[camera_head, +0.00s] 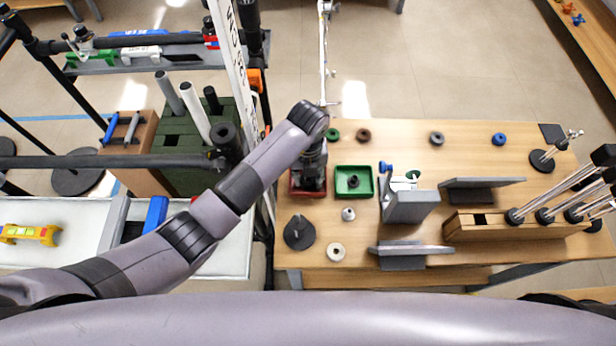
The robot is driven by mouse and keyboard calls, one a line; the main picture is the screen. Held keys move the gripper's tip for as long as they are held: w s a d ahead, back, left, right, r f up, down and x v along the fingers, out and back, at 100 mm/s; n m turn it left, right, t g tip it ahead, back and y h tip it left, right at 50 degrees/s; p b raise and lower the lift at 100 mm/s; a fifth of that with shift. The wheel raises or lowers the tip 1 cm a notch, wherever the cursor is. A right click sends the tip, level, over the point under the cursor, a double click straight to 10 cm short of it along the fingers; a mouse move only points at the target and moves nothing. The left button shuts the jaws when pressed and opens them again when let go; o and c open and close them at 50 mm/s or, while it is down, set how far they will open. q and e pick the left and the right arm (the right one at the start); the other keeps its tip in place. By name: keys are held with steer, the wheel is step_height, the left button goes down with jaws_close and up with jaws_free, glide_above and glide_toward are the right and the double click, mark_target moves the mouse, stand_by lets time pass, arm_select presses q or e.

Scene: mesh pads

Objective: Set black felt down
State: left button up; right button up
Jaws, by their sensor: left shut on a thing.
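My left gripper (308,182) points down over the red tray (308,194) at the table's left side. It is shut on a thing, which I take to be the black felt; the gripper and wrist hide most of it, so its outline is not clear. I cannot tell whether it touches the tray floor. The green tray (341,192) stands just right of the red one, with a small dark round piece (353,181) inside. My right gripper is not in view.
Grey stands (409,207) and a wooden rack (520,230) fill the right.

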arm_select(q)
steer(key=shift+f, duration=0.15)
steer(key=o, duration=0.4)
step_height(320, 180, up, 12)
steer(key=p, duration=1)
steer(key=shift+r, duration=0.2)
